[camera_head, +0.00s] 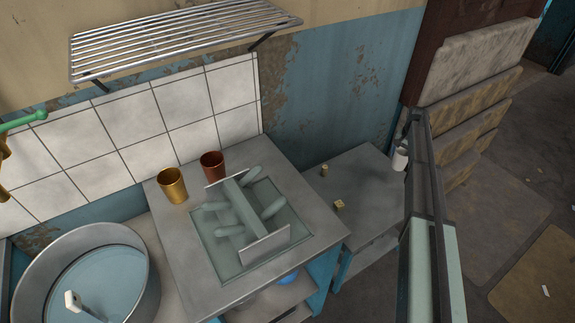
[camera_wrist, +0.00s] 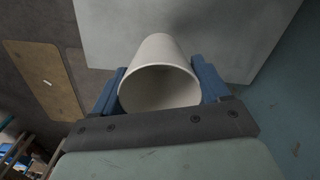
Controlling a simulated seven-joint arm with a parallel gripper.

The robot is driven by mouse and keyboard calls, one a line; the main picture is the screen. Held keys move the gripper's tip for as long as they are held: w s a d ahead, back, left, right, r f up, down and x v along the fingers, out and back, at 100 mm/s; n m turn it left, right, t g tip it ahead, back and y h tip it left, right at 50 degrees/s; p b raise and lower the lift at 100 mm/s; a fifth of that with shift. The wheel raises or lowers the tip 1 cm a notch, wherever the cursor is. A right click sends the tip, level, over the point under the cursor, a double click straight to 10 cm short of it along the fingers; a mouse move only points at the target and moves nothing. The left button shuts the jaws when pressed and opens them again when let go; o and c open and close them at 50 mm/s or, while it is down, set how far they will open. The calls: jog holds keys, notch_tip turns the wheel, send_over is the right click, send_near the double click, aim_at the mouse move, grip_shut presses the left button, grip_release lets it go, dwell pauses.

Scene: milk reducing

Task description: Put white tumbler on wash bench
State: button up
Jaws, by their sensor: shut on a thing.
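The white tumbler (camera_head: 400,159) is at the right end of a low grey bench (camera_head: 365,185) in the head view; whether it touches the bench I cannot tell. In the wrist view the tumbler (camera_wrist: 157,52) lies between the two blue fingers of my gripper (camera_wrist: 160,75), with its open mouth toward the camera. My gripper is shut on it. In the head view the fingers are mostly hidden by my arm. A metal basin with water (camera_head: 138,238) stands at the lower left, on a grey surface.
A grey counter (camera_head: 165,220) with a green-grey burner-like fixture (camera_head: 240,207) stands between basin and low bench. A gold cup (camera_head: 172,186) and brown cup (camera_head: 212,165) stand at its back. A wire rack (camera_head: 185,35) hangs above.

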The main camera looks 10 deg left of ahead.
jog(key=s+a+r, duration=0.6)
jog(key=a+r, duration=0.2)
jog(key=a, duration=0.6)
jog(key=s+a+r, duration=0.6)
jog(key=a+r, duration=0.1)
jog(key=a, duration=0.7)
jog(key=s+a+r, duration=0.6)
jog(key=a+r, duration=0.2)
jog(key=a, duration=0.7)
jog(key=s+a+r, duration=0.6)
jog(key=s+a, duration=0.4)
jog(key=s, duration=0.3)
jog(key=shift+n, duration=0.4)
jog(key=shift+w+a+f, duration=0.1)
jog(key=shift+f, duration=2.1)
jog(key=shift+a+f, duration=0.1)
jog(key=shift+f, duration=2.1)
jog(key=shift+f, duration=0.1)
jog(key=o, duration=1.1)
